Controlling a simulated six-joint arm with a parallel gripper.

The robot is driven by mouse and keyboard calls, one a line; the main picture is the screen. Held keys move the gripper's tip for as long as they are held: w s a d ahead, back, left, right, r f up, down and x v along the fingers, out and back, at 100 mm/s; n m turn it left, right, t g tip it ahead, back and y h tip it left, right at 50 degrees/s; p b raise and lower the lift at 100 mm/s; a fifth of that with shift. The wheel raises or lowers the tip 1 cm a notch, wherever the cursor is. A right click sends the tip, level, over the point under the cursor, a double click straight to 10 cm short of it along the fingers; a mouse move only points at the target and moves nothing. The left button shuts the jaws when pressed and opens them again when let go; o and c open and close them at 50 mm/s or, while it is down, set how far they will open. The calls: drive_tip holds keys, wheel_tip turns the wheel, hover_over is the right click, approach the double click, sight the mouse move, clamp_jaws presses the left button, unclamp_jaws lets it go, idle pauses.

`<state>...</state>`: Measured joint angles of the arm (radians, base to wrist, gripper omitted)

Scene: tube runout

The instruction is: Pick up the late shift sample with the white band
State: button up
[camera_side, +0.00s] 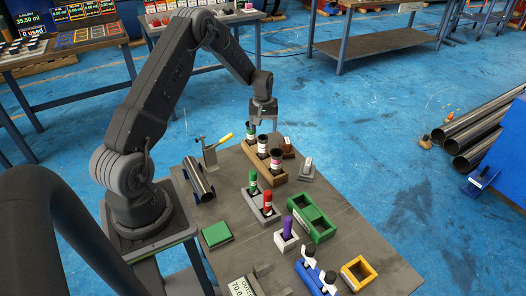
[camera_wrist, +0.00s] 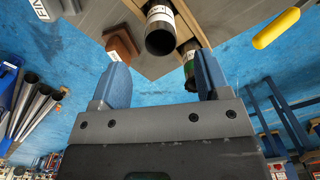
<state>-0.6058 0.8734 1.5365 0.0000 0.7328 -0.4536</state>
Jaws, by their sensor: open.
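A wooden rack (camera_side: 267,178) holds three dark tubes in a row. The middle tube (camera_side: 262,144) appears to carry a white band; in the wrist view a dark tube with a white band (camera_wrist: 160,32) lies ahead of the jaws. The tube at the far end (camera_side: 250,131) shows green, also in the wrist view (camera_wrist: 190,72), beside the right finger. The nearest tube (camera_side: 276,158) has a pinkish band. My gripper (camera_side: 263,118) is open and empty, above the rack's far end; in the wrist view its blue fingers (camera_wrist: 162,78) are apart.
A toggle clamp (camera_side: 209,156) with a yellow handle stands left of the rack. A brown block (camera_side: 288,149) and a grey labelled block (camera_side: 306,172) sit to its right. A grey rack (camera_side: 258,207) with green and red tubes and a green tray (camera_side: 322,236) lie nearer.

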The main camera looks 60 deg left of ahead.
sight(263, 139)
drive_tip(key=shift+f, duration=3.25)
clamp_jaws()
